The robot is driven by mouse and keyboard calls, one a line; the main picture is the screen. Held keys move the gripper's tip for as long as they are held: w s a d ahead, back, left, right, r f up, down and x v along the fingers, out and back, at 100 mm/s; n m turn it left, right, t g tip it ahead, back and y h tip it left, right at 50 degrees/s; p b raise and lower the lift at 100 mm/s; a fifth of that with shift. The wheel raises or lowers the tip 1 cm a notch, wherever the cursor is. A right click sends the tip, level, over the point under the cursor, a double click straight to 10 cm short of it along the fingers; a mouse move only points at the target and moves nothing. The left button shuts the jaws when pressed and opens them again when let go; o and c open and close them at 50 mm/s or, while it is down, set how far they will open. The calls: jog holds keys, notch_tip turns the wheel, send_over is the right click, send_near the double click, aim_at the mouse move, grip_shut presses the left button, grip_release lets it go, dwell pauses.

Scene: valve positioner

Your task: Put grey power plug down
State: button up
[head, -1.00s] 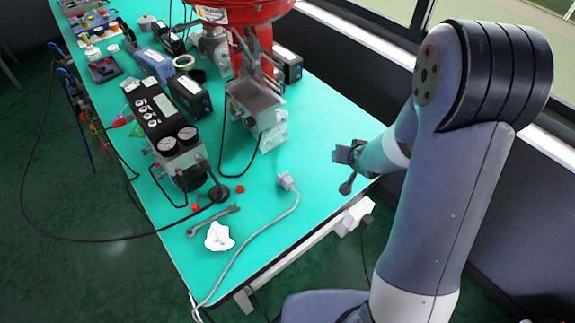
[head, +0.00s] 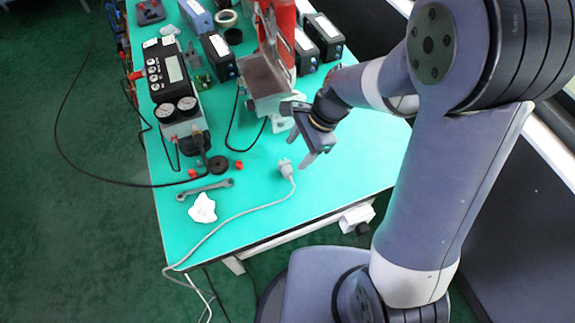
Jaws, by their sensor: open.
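The grey power plug (head: 286,167) lies on the green tabletop (head: 330,180) near its front edge. Its grey cable (head: 245,213) curves left across the table and hangs over the front edge. My gripper (head: 307,150) is open and empty. In the picture it is just above and to the right of the plug, apart from it. Its exact height over the table is hard to tell.
A wrench (head: 205,189) and a white crumpled piece (head: 203,208) lie left of the plug. A black positioner with gauges (head: 177,90) stands further left. A metal bracket (head: 263,83) on a red valve stands behind. Table right of the plug is clear.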

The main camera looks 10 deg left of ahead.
aim_at(287, 166)
jog(key=shift+x, duration=4)
jog(key=shift+d, duration=0.1)
jog(key=shift+c, duration=0.3)
jog(key=c, duration=1.1)
jog(key=shift+r, duration=0.1)
